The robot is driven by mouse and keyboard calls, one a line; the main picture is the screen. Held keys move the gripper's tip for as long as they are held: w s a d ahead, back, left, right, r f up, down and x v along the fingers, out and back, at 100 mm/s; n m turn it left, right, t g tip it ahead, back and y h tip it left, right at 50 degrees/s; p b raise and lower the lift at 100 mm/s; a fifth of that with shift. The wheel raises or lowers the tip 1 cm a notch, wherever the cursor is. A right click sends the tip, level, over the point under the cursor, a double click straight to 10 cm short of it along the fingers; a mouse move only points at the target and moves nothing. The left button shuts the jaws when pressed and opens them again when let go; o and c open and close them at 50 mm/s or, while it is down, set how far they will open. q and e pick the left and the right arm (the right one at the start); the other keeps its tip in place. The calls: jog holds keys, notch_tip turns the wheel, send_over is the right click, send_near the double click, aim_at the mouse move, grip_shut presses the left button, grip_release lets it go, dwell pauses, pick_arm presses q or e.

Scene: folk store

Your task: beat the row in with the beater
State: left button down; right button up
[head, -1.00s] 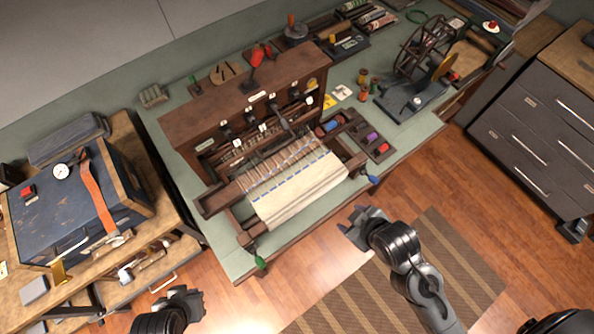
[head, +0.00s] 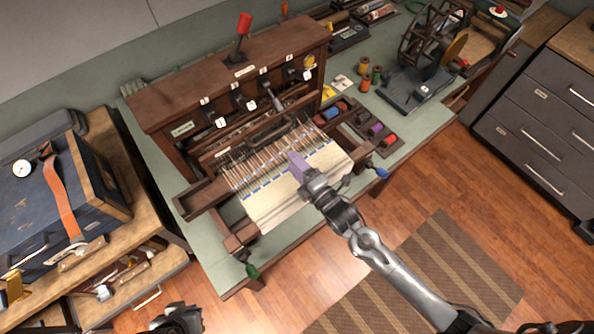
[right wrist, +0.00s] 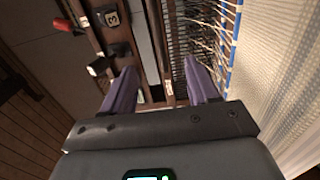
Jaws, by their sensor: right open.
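The wooden loom (head: 225,65) stands on the green-grey bench, with pale warp threads (head: 265,165) running to a cream woven cloth (head: 275,205) crossed by a blue-marked line. A dark bar with a raised grip (head: 270,129), apparently the beater, lies across the threads behind that line. My right gripper (head: 295,163) is over the cloth near the blue line, its purple fingers pointing toward the loom. In the right wrist view its fingers (right wrist: 155,85) are apart with nothing gripped; a brown bar shows beyond them. My left gripper (head: 180,318) is low at the bottom edge, its jaws unclear.
Numbered levers (head: 250,103) and a red-knobbed lever (head: 240,40) project from the loom. A spool tray (head: 365,125) and a spinning wheel (head: 435,50) stand to the right. A blue case (head: 45,200) is on the left bench. Floor in front is open.

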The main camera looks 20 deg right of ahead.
jog(key=b+x, duration=0.4)
jog(key=x, duration=0.6)
dwell(0.3)
jog(key=shift+c, duration=0.2)
grip_shut()
jog(key=shift+s+r, duration=0.1)
dwell(0.3)
